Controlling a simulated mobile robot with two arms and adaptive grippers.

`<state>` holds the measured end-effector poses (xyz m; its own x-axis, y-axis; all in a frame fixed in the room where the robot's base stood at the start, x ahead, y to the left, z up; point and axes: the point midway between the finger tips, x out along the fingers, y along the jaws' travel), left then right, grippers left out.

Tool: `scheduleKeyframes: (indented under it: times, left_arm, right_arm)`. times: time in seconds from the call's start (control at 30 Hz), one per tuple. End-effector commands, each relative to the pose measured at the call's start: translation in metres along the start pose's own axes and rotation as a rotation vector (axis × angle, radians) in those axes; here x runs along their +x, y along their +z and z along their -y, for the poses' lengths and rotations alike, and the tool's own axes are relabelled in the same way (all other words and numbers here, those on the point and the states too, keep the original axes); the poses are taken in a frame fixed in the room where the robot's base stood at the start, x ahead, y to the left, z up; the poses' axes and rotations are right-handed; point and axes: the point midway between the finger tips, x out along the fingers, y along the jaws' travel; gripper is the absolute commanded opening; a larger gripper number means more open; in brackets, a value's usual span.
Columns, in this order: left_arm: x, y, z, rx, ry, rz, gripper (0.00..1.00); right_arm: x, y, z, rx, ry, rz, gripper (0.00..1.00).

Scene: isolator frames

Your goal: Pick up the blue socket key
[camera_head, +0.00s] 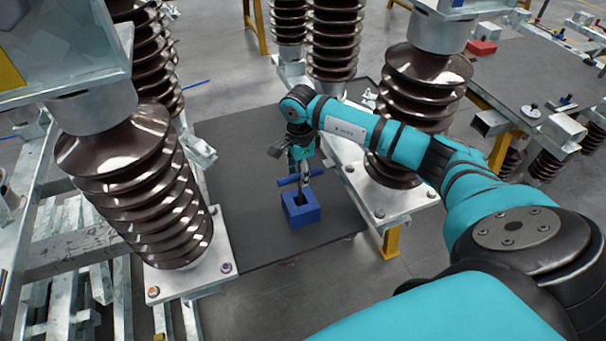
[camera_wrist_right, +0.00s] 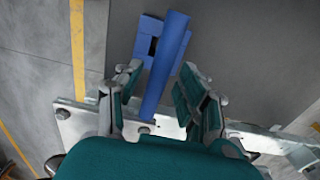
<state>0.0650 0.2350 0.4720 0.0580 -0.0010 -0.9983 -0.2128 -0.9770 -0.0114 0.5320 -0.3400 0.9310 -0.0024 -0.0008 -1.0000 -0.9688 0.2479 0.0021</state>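The blue socket key (camera_head: 288,181) shows in the head view as a blue bar just above a blue block (camera_head: 302,214) that has a dark opening in its top. My right gripper (camera_head: 303,170) is directly over the bar, pointing down. In the right wrist view the key's bar (camera_wrist_right: 165,62) runs lengthwise between the two fingers of the right gripper (camera_wrist_right: 158,95). The fingers are apart, with gaps beside the bar, so the gripper looks open around it. The blue block (camera_wrist_right: 150,42) shows beyond the bar. My left gripper is in neither view.
The block stands on a dark board (camera_head: 235,150). Tall brown ribbed insulators stand close by at the left (camera_head: 150,190) and right (camera_head: 425,80), on metal plates. A dark table (camera_head: 530,75) with a red box (camera_head: 481,47) is at the right back.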

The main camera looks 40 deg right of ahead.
Motion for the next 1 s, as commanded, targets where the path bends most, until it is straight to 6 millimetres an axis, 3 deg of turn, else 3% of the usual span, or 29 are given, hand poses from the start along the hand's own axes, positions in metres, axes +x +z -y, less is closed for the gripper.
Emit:
scheduleKeyframes:
  times: [0.13,0.27,0.6,0.83,1.0]
  left_arm:
    - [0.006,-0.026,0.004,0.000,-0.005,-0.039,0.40]
    - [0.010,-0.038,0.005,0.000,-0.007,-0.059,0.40]
    - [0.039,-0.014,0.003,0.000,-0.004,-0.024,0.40]
    - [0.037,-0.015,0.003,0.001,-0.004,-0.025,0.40]
    - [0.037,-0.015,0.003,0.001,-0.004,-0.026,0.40]
  right_arm:
    - [0.011,0.003,-0.001,-0.003,0.000,0.002,0.39]
    - [0.018,0.004,-0.001,-0.004,0.001,0.002,0.39]
    - [0.068,0.014,-0.005,-0.014,0.000,0.001,0.39]
    - [0.068,0.015,-0.005,-0.015,-0.001,0.001,0.39]
    - [0.068,0.015,-0.005,-0.015,0.000,0.001,0.20]
